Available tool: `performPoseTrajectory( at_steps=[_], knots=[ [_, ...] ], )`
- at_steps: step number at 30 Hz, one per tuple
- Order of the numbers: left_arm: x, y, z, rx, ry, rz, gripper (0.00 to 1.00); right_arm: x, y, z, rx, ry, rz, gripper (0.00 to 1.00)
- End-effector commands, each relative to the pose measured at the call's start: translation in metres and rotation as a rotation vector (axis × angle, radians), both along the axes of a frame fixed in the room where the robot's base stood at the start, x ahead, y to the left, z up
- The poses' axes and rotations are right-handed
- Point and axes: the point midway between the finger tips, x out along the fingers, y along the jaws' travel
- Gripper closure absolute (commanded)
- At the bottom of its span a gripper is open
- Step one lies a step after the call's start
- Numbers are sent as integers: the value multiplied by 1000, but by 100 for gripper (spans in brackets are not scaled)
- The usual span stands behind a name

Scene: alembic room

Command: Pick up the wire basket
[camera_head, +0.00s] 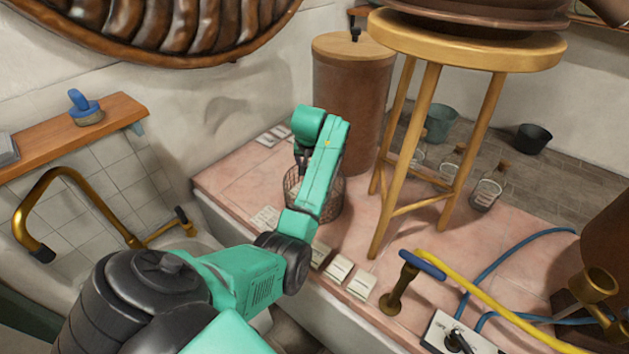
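The wire basket (333,200) stands on the pink tiled counter (235,185), beside a large brown barrel. Much of it is hidden behind my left arm's green forearm. My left gripper (302,163) is at the end of the arm that comes in from the lower left. It points down at the basket's back left rim. Its fingers are small, dark and partly covered by the arm, so I cannot tell whether they are open or touch the rim. My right gripper is not in view.
The brown barrel (350,100) stands right behind the basket. A wooden stool (430,120) stands to the right, with glass jars (487,190) behind it. A brass tap (45,190) is at the left.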

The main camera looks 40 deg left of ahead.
Motion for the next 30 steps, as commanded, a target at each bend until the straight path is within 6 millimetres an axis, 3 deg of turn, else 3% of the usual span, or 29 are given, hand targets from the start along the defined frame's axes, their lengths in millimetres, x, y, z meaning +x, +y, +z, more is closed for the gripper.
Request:
performPoseTrajectory(
  at_steps=[7,14,19,23,29,30],
  knots=[
    [19,14,-60,2,5,-2,24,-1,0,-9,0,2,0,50],
    [30,21,-88,2,1,-3,24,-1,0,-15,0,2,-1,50],
    [40,25,-119,2,1,-3,24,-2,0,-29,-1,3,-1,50],
    [44,28,-129,2,0,-2,24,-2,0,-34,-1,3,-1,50],
    [44,29,-128,3,1,-3,24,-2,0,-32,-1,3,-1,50],
    [44,28,-128,3,1,-3,36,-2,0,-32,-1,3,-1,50]
  ],
)
